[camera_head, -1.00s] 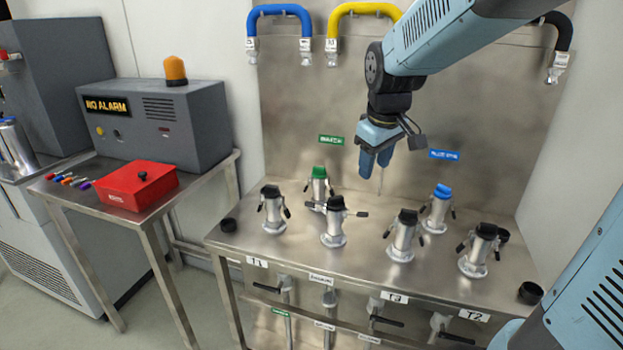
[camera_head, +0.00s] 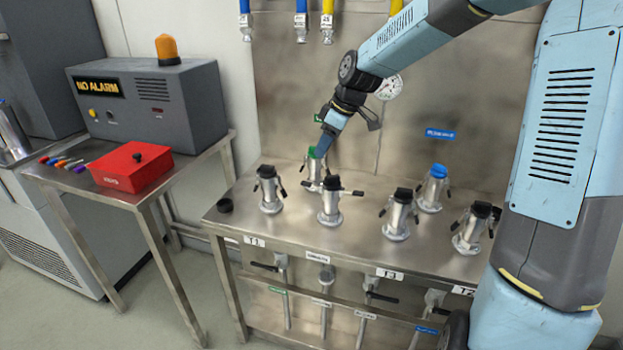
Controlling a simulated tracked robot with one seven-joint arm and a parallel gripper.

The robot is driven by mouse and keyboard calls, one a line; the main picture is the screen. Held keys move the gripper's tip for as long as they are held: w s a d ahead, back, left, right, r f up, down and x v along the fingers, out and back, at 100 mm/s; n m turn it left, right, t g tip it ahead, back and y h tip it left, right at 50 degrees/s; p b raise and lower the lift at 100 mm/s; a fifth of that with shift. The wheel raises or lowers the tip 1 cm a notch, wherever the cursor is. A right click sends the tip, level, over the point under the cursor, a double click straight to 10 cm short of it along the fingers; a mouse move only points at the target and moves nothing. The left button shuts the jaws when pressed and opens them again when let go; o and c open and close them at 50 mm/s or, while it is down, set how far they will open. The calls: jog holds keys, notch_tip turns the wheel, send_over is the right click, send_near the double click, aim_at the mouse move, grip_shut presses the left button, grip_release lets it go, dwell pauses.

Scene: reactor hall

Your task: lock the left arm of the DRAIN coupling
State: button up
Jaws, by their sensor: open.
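The coupling between T1 and T3 (camera_head: 330,205) stands upright on the steel bench, black-capped, with both arms sticking out sideways. Its left arm (camera_head: 311,187) points left and its right arm (camera_head: 352,192) points right. The label below it (camera_head: 318,257) is too small to read, so I cannot confirm that it says DRAIN. My gripper (camera_head: 322,152) is open and empty, pointing down in front of the green-capped coupling (camera_head: 314,168), above and behind the sideways left arm. It overlaps the green cap in the picture; I cannot tell whether they touch.
The T1 coupling (camera_head: 269,190) stands to the left, the T3 coupling (camera_head: 398,215) to the right, with a blue-capped coupling (camera_head: 432,188) behind and the T2 coupling (camera_head: 471,228) at far right. A red box (camera_head: 130,167) sits on the side table.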

aim_at(305, 183)
jog(key=x, duration=1.3)
jog(key=shift+s+d, duration=0.1)
jog(key=shift+d, duration=0.05)
jog(key=shift+c, duration=0.4)
